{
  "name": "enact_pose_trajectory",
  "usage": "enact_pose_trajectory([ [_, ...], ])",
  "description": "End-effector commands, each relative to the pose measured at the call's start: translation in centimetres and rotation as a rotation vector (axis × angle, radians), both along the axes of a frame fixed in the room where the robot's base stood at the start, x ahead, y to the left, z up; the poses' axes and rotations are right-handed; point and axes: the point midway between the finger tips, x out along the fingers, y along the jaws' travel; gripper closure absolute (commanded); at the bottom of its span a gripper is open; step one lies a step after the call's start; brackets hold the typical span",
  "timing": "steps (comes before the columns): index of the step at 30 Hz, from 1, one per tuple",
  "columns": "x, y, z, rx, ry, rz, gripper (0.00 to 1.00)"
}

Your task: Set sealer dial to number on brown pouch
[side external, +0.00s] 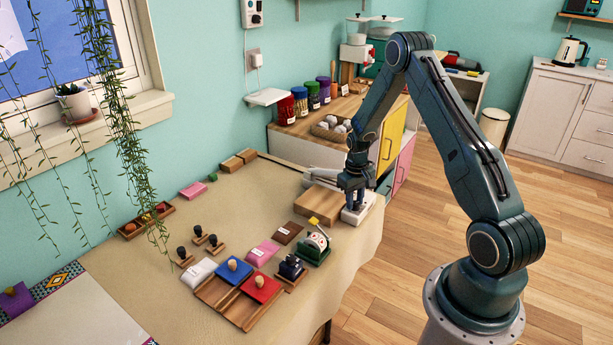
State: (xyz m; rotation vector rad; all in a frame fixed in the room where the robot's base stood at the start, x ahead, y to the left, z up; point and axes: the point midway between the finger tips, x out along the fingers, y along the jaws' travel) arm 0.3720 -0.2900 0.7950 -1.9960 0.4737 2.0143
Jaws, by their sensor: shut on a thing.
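The brown pouch (287,233) lies flat on the cloth-covered table, with a small pale label whose number is too small to read. The sealer (364,212) is a low white device at the table's right edge, beside a wooden board. My gripper (354,204) points down onto the sealer's top and is shut on its dial. The fingers hide the dial, so its setting cannot be read. A pink pouch (262,252) and a white pouch (198,273) lie to the left of the brown one.
A white-faced dial device (315,242) on a green base and a dark stamp (291,267) stand in front. Blue (234,268) and red (262,287) knobbed blocks sit on a wooden tray (222,304).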

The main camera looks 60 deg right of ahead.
Motion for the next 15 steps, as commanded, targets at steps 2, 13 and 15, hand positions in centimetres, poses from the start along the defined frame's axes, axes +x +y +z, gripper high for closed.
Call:
enact_pose_trajectory([
  [2,-0.02,-0.02,0.04,0.0,0.001,-0.043,0.96],
  [13,-0.02,-0.1,0.04,0.0,0.001,-0.318,0.96],
  [15,-0.02,-0.11,0.05,0.0,0.001,-0.369,0.96],
])
